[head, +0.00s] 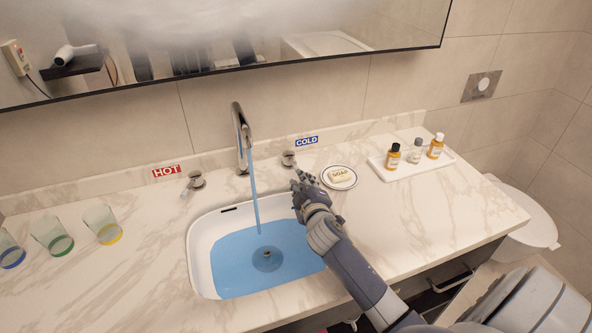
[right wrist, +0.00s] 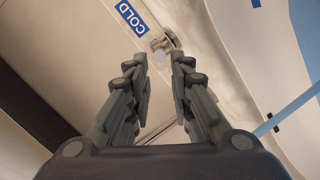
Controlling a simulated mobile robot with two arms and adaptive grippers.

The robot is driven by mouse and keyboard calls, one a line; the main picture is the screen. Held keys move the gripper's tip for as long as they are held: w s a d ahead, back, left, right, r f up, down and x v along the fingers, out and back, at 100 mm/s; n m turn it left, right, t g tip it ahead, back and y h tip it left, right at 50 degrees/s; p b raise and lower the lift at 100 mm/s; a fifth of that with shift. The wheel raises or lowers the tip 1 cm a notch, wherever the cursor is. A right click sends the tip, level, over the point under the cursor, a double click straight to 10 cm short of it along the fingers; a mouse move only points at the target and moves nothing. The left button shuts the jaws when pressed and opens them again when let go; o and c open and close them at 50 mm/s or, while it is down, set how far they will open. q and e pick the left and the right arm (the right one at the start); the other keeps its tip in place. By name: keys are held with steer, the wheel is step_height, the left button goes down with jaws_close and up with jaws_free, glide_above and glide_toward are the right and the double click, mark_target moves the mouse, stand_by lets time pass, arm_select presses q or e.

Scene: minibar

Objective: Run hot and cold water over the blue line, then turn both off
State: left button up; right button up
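The tap (head: 240,130) stands behind the white sink (head: 200,250), and a blue stream of water (head: 252,190) falls from it into blue water (head: 235,270). The hot handle (head: 195,181) is left of the tap, by the red HOT label. The cold handle (head: 289,158) is right of it, by the blue COLD label (head: 306,142). My right gripper (head: 303,178) is just in front of the cold handle. In the right wrist view its fingers (right wrist: 159,62) are apart, with the cold handle (right wrist: 165,41) just beyond the tips. I cannot make out a separate blue line in the sink. My left gripper is out of view.
Several glasses (head: 103,224) stand on the counter at left. A soap dish (head: 352,182) with soap sits close right of my right gripper. A white tray (head: 440,163) with small bottles is farther right. A mirror (head: 280,40) hangs above the counter.

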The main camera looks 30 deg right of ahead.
mark_target(296, 165)
steer(key=x, duration=0.9)
steer(key=shift+w+d, duration=0.1)
steer(key=shift+w, duration=0.15)
steer(key=shift+c, duration=0.6)
jaws_close()
